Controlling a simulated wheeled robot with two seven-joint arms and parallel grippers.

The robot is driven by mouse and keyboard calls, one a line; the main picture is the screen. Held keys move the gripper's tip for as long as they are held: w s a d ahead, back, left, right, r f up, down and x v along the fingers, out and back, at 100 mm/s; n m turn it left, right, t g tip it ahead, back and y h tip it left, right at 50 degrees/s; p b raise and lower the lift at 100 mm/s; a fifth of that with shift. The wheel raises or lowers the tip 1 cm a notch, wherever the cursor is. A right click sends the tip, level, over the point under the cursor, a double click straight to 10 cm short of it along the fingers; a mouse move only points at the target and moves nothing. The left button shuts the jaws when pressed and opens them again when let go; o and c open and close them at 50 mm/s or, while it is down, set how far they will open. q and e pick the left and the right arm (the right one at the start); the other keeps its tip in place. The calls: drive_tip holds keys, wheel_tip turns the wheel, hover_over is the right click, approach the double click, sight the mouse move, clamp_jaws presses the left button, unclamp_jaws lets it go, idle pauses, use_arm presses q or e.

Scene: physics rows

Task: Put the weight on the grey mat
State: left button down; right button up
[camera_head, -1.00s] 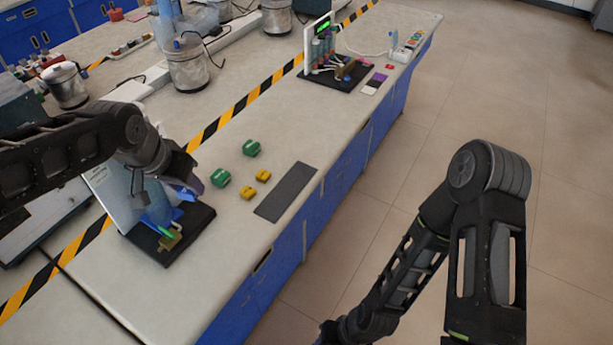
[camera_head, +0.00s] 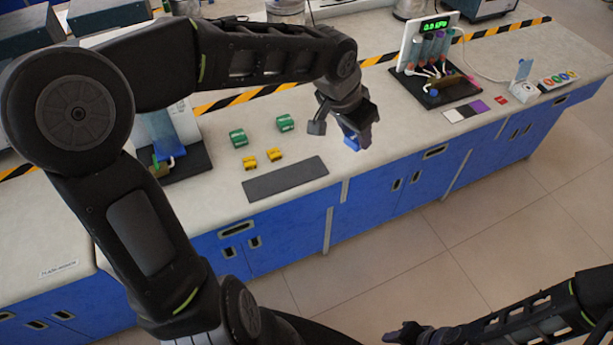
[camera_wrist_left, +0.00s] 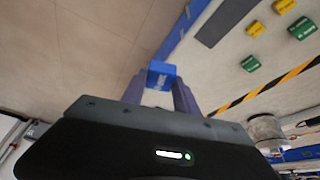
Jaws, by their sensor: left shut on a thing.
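My left gripper (camera_head: 345,128) is shut on a blue weight (camera_head: 352,144), held in the air near the bench's front edge, to the right of the mat. In the left wrist view the blue weight (camera_wrist_left: 161,75) sits between the two fingertips (camera_wrist_left: 160,88). The dark grey mat (camera_head: 285,180) lies flat and empty on the bench near its front edge. Part of it also shows in the left wrist view (camera_wrist_left: 222,18). My right gripper (camera_head: 402,332) is low at the bottom of the head view, away from the bench; its fingers are too small to read.
Two green weights (camera_head: 285,123) and two yellow weights (camera_head: 249,162) stand on the bench behind the mat. A stand with tubes and a green display (camera_head: 435,60) is to the right, with small colour cards (camera_head: 478,107) before it. A black-based stand (camera_head: 188,163) is left.

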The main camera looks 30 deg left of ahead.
use_arm(q)
drive_tip(key=shift+a, duration=0.15)
drive_tip(key=s+a+f+m+b, duration=0.1)
drive_tip(key=a+f+b, duration=0.4)
drive_tip(key=a+b, duration=0.2)
drive_tip(key=s+a+f+m+h+b, duration=0.1)
drive_tip(key=a+f+m+b, duration=0.1)
drive_tip(key=a+f+b, duration=0.4)
drive_tip(key=a+b, duration=0.1)
drive_tip(key=a, duration=0.3)
drive_tip(key=shift+a+f+m, duration=0.15)
drive_tip(key=shift+a+m, duration=0.05)
drive_tip(key=shift+m, duration=0.1)
wheel_tip(320, 180, down, 6)
drive_tip(key=shift+f, duration=0.2)
drive_tip(key=shift+f+g+b, duration=0.3)
drive_tip(key=shift+f+b, duration=0.2)
drive_tip(key=shift+f, duration=1.35)
